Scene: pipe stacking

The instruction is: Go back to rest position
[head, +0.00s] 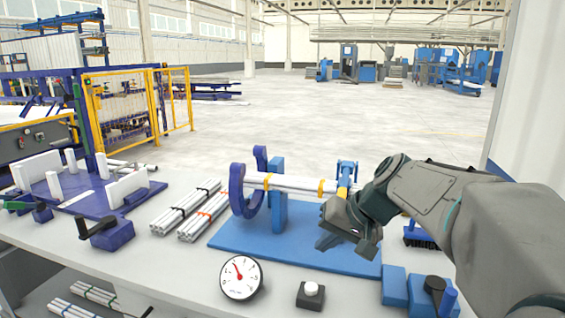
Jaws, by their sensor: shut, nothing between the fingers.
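My gripper (331,240) hangs low over the right part of the blue base plate (240,237), pointing down. It is shut and empty. My arm reaches in from the right edge of the picture. A bundle of white pipes (305,184) lies level in the blue stand, through purple C-shaped rings (237,190), with yellow bands around it. The bundle is behind my gripper and apart from it, as far as I can tell. My wrist hides part of the stand's right side.
Two banded pipe bundles (187,206) lie left of the blue plate. A purple fixture (95,195) with white blocks stands further left. A round gauge (241,278) and a push button (311,290) are at the front edge. Blue blocks (394,286) stand front right.

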